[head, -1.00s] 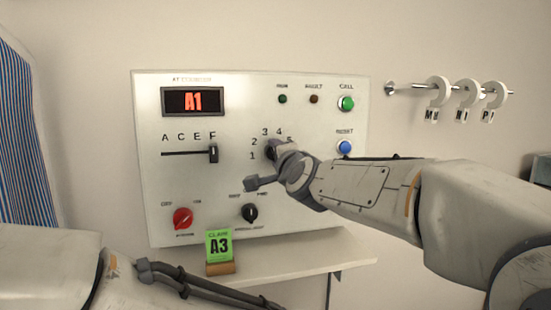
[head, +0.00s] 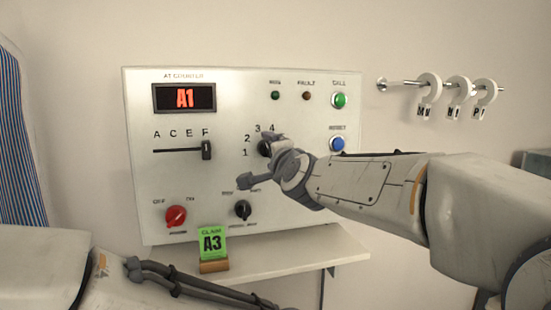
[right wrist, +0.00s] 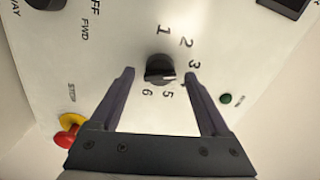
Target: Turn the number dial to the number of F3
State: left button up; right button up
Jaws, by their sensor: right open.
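The number dial (head: 264,149) is a black knob on the white panel, partly hidden by my right gripper in the head view. In the right wrist view the dial (right wrist: 159,68) has a pale mark on its right side. The numbers 1, 2, 3, 5 and 6 show around it; 4 is hidden there behind a finger. My right gripper (right wrist: 160,73) is open, its fingers on either side of the dial with gaps. The display (head: 185,98) reads A1. The letter slider (head: 206,150) is under F. A green claim card (head: 212,241) reads A3.
A red knob (head: 175,216) and a black knob (head: 242,210) sit low on the panel. Green (head: 340,100) and blue (head: 337,144) buttons are at its right. A shelf (head: 290,262) runs below.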

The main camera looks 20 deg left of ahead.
jog(key=v, duration=0.9)
jog(key=shift+b, duration=0.4)
jog(key=shift+d+f, duration=0.1)
